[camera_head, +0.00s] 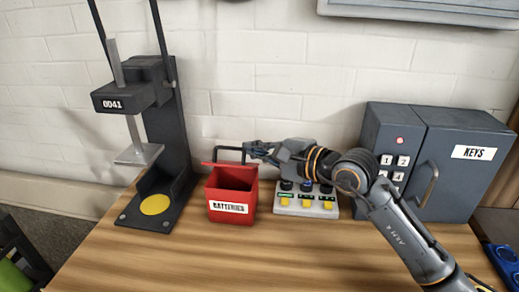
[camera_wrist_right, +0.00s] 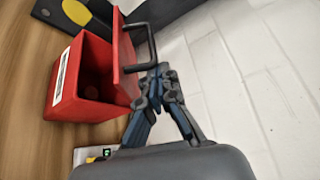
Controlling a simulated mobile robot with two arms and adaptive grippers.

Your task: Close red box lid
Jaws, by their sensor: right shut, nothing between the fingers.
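The red box (camera_head: 220,207) labelled BATTERIES stands on the wooden table, open at the top. Its red lid (camera_head: 222,164) stands raised at the back, seen nearly edge-on, with a black handle (camera_head: 228,148) behind it. In the right wrist view the box (camera_wrist_right: 78,84) shows its dark inside, and the lid (camera_wrist_right: 126,70) stands up from its edge with the handle (camera_wrist_right: 151,42). My right gripper (camera_head: 250,150) is shut and empty, its fingertips close behind the lid by the handle. They also show in the right wrist view (camera_wrist_right: 161,72); I cannot tell whether they touch. My left gripper is out of view.
A grey key cabinet (camera_head: 440,160) stands at the right. A white brick wall (camera_head: 280,60) is close behind. The table front (camera_head: 230,260) is clear.

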